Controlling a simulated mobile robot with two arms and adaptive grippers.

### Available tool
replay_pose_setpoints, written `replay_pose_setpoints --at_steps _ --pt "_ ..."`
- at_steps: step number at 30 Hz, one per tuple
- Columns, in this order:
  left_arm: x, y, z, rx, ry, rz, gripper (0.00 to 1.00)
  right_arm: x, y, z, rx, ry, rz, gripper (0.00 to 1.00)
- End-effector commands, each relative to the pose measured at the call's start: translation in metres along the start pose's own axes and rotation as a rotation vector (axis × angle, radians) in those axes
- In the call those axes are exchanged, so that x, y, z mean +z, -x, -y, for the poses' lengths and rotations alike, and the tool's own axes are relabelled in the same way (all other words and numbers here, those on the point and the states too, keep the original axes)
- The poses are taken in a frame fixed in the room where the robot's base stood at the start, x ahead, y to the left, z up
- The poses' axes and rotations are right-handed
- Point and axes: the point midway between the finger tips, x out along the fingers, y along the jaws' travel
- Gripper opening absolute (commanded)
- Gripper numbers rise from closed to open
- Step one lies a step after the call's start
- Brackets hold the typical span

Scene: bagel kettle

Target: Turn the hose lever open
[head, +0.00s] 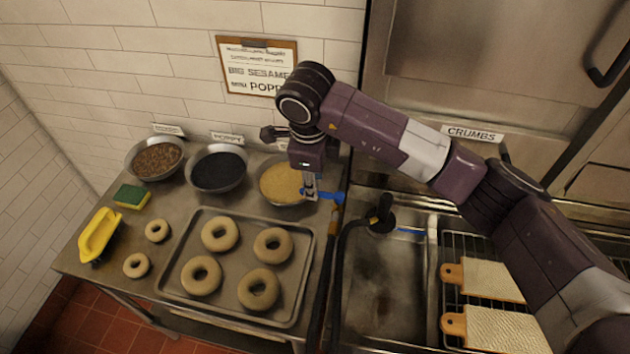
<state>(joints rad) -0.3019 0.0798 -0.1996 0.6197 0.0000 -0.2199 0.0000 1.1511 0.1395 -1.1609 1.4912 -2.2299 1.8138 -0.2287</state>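A blue lever (331,196) lies at the right edge of the steel table, by the top of a dark hose (325,262) that runs down between the table and the sink. My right gripper (310,192) points down at the left part of this lever, beside the bowl of pale seeds. Its fingertips overlap the lever in the picture; I cannot tell whether they touch or grip it. A black nozzle (381,214) on another length of hose sits over the sink, with a second blue piece (411,231) to its right. My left gripper is not in view.
Bowls of brown topping (157,158), dark seeds (218,170) and pale seeds (283,184) line the wall. A tray (220,305) holds several bagels. A yellow tool (98,235) and sponge (131,196) lie left. Boards (495,280) rest on a rack right of the sink (385,290).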

Motion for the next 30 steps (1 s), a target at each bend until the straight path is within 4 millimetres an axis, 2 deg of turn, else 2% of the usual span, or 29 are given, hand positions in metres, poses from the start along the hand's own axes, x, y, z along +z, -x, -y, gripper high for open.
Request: replay_pose_setpoints --at_steps 1,3,8,17,18,26,30 --pt "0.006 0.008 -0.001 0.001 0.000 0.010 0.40 -0.001 -0.006 0.000 0.005 -0.002 -0.003 0.29" --pt "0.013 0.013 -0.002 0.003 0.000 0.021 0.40 -0.001 -0.016 0.000 0.003 -0.002 -0.002 0.29" --pt "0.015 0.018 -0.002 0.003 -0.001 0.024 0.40 0.000 -0.032 0.000 0.001 -0.001 -0.001 0.29" --pt "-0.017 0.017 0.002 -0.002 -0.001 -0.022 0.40 0.000 -0.038 0.000 -0.001 0.000 0.000 0.29" --pt "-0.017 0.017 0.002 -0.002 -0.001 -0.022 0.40 0.000 -0.038 0.000 -0.001 0.000 0.000 0.28" --pt "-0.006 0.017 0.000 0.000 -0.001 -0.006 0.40 0.000 -0.038 0.000 -0.001 0.000 0.000 0.00" --pt "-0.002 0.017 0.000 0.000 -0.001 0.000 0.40 0.000 -0.038 0.000 -0.001 -0.001 0.000 0.00"
